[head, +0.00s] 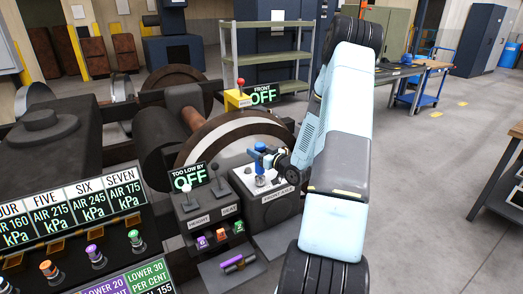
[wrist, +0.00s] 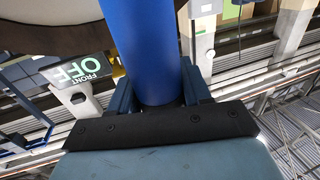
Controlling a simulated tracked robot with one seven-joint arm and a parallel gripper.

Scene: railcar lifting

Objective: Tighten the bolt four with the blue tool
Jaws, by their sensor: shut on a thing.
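The blue tool (wrist: 142,45) stands out between the jaws in the wrist view as a thick blue cylinder. In the head view the blue tool (head: 259,168) is small and upright above the white-topped front axle box. My gripper (head: 270,158) is shut on it, and the gripper also shows in the wrist view (wrist: 155,95). I cannot tell whether the tool's lower end touches the box. The FOUR sign (head: 10,215) is cut off by the left edge in the head view. The bolt below it (head: 5,286) is only partly visible at that edge.
More bolts stand right of it: orange (head: 48,270), purple (head: 95,256) and green (head: 136,240). The height and seat lever box (head: 205,212) and a small rack of coloured handles (head: 220,237) are near the front axle box (head: 277,208). Open floor (head: 430,190) lies right.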

